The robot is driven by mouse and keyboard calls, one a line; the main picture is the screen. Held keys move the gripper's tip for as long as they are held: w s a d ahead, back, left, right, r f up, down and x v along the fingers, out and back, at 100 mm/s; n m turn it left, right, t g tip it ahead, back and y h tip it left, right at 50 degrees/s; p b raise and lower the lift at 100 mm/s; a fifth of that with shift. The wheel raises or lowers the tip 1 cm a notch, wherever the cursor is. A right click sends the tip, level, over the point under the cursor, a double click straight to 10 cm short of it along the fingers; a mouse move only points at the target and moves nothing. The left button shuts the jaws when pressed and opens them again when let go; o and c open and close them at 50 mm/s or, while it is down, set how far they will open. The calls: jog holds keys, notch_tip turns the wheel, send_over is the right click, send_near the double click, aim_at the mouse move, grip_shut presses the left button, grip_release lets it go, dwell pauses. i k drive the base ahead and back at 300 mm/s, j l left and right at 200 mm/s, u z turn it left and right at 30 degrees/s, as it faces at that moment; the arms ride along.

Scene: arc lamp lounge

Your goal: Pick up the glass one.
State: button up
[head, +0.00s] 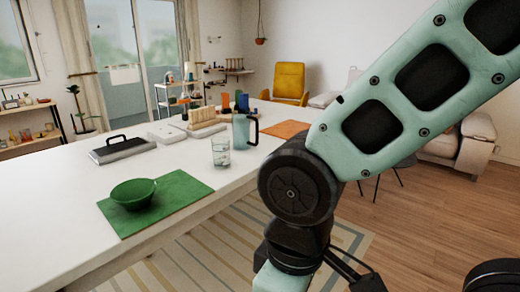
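A clear drinking glass (220,158) stands upright on the white table (50,215), near its right-hand edge. It looks see-through, with faint markings on its side. A blue-grey pitcher (240,133) with a dark handle stands just behind and to the right of it; whether the pitcher is glass, I cannot tell. My arm fills the right of the head view, with a dark joint to the right of the glass and apart from it in the picture. My gripper is not in view.
A green bowl (133,194) sits on a green mat (178,200) in front of the glass. A dark, handled flat case (122,150), a wooden rack (202,118) and an orange mat (287,129) also lie on the table. Open floor (420,230) lies to the right.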

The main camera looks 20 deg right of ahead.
aim_at(221, 153)
jog(key=i+j+u, duration=0.1)
jog(key=i+j, duration=0.15)
jog(key=i, duration=0.15)
jog(key=i+j+u, duration=0.1)
jog(key=i+j, duration=0.15)
jog(key=i, duration=0.2)
